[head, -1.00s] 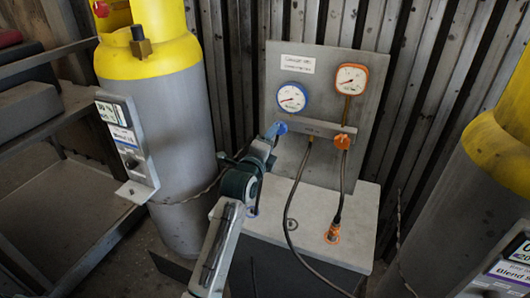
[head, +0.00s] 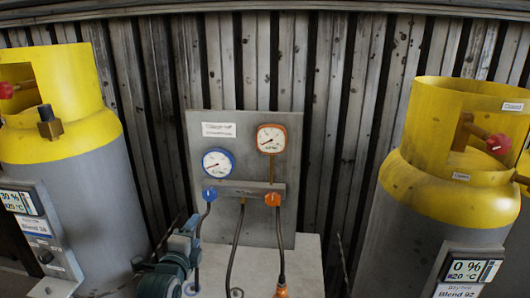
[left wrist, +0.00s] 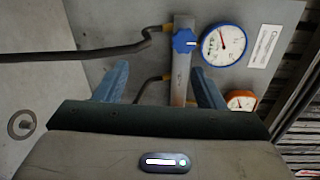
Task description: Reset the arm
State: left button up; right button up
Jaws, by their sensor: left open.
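The gauge board (head: 265,128) stands upright, with a blue gauge (head: 217,164), an orange gauge (head: 271,139), a blue knob (head: 210,194) and an orange knob (head: 272,199). My left gripper (head: 182,238) is low in the head view, below and left of the blue knob. In the left wrist view, its two blue fingers (left wrist: 160,78) are spread apart with nothing gripped. The blue knob (left wrist: 185,40) shows beyond them, clear of both fingers. The metal bar (left wrist: 181,75) shows between them. My right gripper is not in view.
A yellow-topped grey cylinder (head: 88,185) stands at left, with a display (head: 22,202). Another cylinder (head: 400,235) stands at right; its display (head: 473,270) reads 0 % and 20 °C. Hoses (head: 235,250) hang below the board. A corrugated wall (head: 335,120) closes the back.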

pick_arm(q)
jog(key=s+a+f+n+g, duration=0.2)
jog(key=s+f+n+g, duration=0.55)
jog(key=s+f, duration=0.8)
jog(key=s+a+f+n+g, duration=0.1)
jog(key=s+f+n+g, duration=0.1)
jog(key=s+n, duration=0.35)
jog(key=s+f+n+g+y, duration=0.1)
jog(key=s+f+n+g, duration=0.1)
jog(key=s, duration=0.7)
jog(key=s+a+f+n+g, duration=0.15)
jog(key=s+n, duration=0.25)
jog(key=s, duration=0.4)
notch_tip(320, 180, down, 28)
jog(key=w+a+f+g, duration=0.1)
jog(key=a+g, duration=0.1)
jog(key=s+a+f, duration=0.1)
jog(key=s+f, duration=1.7)
jog(key=f, duration=0.2)
jog(key=shift+s+f+g, duration=0.15)
jog(key=shift+f+g, duration=0.15)
jog(key=shift+g, duration=0.1)
